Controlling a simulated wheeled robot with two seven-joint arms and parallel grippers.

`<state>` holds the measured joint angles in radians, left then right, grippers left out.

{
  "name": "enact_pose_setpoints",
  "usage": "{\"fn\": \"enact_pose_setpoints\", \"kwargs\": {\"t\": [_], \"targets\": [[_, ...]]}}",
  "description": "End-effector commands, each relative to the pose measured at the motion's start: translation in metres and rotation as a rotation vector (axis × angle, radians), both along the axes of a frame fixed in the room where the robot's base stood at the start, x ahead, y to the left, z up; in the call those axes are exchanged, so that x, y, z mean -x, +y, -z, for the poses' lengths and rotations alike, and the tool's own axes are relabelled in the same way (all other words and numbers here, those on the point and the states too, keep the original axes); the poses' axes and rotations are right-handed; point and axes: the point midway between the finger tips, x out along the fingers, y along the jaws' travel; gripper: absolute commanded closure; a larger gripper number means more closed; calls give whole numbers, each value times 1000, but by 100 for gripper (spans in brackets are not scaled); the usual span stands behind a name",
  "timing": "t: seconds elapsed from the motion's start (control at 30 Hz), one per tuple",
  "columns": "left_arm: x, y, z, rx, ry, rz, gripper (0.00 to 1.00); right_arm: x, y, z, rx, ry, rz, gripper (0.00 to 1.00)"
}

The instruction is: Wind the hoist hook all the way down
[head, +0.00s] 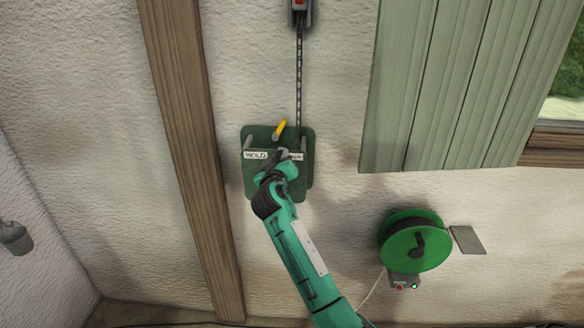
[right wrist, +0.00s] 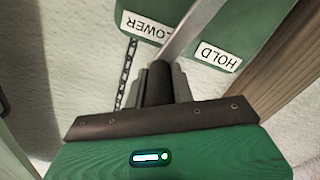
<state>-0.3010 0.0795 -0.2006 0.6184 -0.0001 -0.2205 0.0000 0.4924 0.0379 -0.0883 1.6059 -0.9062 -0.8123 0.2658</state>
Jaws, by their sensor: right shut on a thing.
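A green winch plate (head: 251,181) is fixed to the pale wall, with a HOLD label (head: 255,155) at left and a partly covered label at right, which reads LOWER in the right wrist view (right wrist: 146,27). A yellow-tipped handle (head: 280,128) sticks up from the upper middle of the plate. My right gripper (head: 277,158) is in front of the plate. In the right wrist view it is shut on a black grip (right wrist: 158,84) at the end of a grey bar (right wrist: 190,30). I cannot make out the hoist hook. My left gripper is not in view.
A wooden post (head: 190,150) stands left, green boards (head: 440,90) upper right. A green reel (head: 414,246) hangs lower right. Bare wall lies between.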

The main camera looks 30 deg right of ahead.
Motion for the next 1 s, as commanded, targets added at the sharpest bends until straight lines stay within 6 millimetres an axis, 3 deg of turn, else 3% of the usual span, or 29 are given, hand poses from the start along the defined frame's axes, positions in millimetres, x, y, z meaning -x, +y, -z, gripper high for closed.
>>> {"fn": "enact_pose_setpoints", "kwargs": {"t": [0.17, 0.7, 1.0], "targets": [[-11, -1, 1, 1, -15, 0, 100, -11, 19, -5, 145, 84, -3, 100], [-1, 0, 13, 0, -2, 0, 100, -42, 69, 8, 572, 346, -2, 100], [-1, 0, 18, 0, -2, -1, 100, -52, 86, 20, 738, 447, -1, 100]]}}
